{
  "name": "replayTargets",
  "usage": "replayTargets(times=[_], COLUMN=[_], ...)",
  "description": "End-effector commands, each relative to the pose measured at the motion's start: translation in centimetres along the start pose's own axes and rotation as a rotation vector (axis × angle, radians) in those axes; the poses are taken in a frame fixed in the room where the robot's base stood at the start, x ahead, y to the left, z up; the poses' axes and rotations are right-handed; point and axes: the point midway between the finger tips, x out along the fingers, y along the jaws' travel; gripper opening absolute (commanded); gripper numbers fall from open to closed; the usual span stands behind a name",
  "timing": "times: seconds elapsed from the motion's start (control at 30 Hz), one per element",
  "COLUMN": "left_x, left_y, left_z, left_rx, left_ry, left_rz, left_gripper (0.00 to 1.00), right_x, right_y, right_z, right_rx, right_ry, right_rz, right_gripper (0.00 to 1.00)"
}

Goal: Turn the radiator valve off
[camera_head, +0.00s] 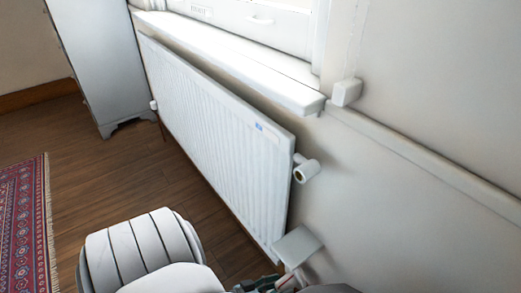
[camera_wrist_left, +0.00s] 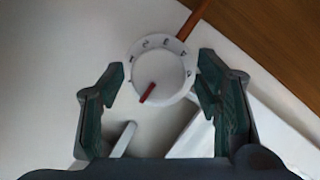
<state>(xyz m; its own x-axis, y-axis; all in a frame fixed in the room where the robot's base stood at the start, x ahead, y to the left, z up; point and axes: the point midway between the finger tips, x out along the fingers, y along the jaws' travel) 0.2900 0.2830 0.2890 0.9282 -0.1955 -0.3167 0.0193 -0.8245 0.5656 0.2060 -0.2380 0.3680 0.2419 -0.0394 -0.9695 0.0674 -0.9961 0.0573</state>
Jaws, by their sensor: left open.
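The valve, a round white knob (camera_wrist_left: 160,72) with a red pointer and several dark marks around its rim, is in the left wrist view. The pointer is aimed down and left in that picture, toward an unmarked part of the rim. My left gripper (camera_wrist_left: 162,84) is open, with a dark green finger on each side of the knob. Gaps show between the fingers and the knob; I cannot tell its depth. In the head view this gripper (camera_head: 265,285) is cut off at the bottom edge. The white radiator (camera_head: 215,130) stands along the wall. My right gripper is not in view.
A white cylindrical fitting (camera_head: 306,170) sticks out at the radiator's upper right end. A pale box-like piece (camera_head: 298,244) sits low by its near end. The windowsill (camera_head: 235,60) juts out above. A grey cabinet (camera_head: 95,55) and a red rug (camera_head: 22,225) are left; wooden floor is clear between.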

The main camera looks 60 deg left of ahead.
Motion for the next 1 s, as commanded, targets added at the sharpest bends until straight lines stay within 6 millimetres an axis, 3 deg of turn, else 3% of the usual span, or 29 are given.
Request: replayTargets(times=[0.2, 0.4, 1.0], left_x=[-5.9, -9.7, -10.2], left_y=[0.1, 0.2, 0.2], left_z=[0.1, 0.0, 0.0], left_rx=[-0.002, -0.002, -0.003], left_ry=[-0.005, -0.003, 0.000], left_rz=[0.000, 0.002, 0.003], left_gripper=[0.58, 0.58, 0.58], right_x=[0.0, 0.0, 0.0], right_y=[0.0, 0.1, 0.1], right_z=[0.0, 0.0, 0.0], right_rx=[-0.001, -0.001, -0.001], right_ry=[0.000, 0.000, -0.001], right_rz=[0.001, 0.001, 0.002], right_gripper=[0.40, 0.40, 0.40])
